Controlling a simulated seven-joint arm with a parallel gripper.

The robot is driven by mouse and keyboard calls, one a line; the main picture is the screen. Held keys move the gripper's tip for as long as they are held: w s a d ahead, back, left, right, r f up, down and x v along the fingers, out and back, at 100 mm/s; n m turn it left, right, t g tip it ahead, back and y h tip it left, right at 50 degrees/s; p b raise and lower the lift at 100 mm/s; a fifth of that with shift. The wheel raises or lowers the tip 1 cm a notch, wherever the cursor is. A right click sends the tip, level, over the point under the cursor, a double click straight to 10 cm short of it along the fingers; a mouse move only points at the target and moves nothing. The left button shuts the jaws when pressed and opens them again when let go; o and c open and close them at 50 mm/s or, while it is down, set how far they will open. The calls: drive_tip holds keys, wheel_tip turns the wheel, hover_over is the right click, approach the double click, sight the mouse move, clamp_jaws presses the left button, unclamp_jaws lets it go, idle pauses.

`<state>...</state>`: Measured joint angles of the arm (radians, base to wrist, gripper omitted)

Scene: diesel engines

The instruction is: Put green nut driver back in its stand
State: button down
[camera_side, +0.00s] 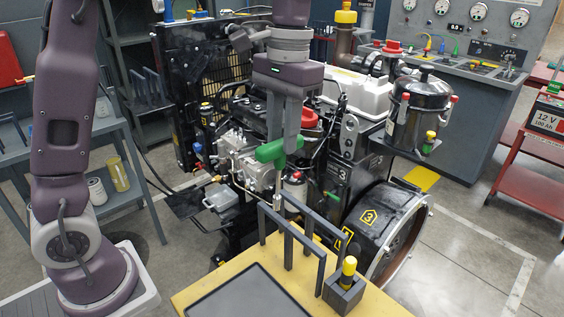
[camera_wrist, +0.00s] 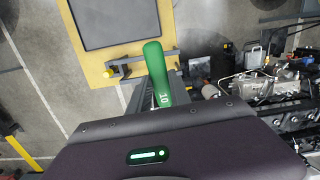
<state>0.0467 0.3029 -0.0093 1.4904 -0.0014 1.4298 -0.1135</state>
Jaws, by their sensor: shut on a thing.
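The green nut driver (camera_side: 270,152) has a T-shaped green handle, and a thin shaft seems to hang down from it. My gripper (camera_side: 284,140) points down and is shut on the handle, above the yellow bench. In the wrist view the green handle (camera_wrist: 157,72) shows a "10", and the shaft is hidden below it. A dark grey stand (camera_side: 290,240) of upright frames rises from the back edge of the bench. The driver is above this stand in the side view; I cannot tell whether the shaft is within it.
The yellow bench (camera_side: 385,305) bears a dark tray (camera_side: 245,297) and a small grey block (camera_side: 343,294) holding a yellow-handled tool (camera_side: 348,268). The diesel engine (camera_side: 245,150) with its black drum (camera_side: 385,225) stands close behind the bench. A grey shelf (camera_side: 120,165) is at left.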

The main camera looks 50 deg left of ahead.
drive_tip(key=shift+w+a+r+m+t, duration=0.15)
drive_tip(key=shift+w+a+r+t, duration=0.1)
drive_tip(key=shift+w+r, duration=0.25)
drive_tip(key=shift+w+a+r+m+t, duration=0.15)
drive_tip(key=shift+w+a+r+t, duration=0.1)
drive_tip(key=shift+r, duration=0.35)
wheel_tip(320, 180, down, 15)
drive_tip(key=shift+f, duration=0.25)
idle(0.3)
drive_tip(key=shift+d+f, duration=0.1)
drive_tip(key=shift+f, duration=0.2)
drive_tip(key=c, duration=0.8)
unclamp_jaws()
drive_tip(key=shift+o, duration=0.2)
drive_tip(key=shift+w, duration=0.1)
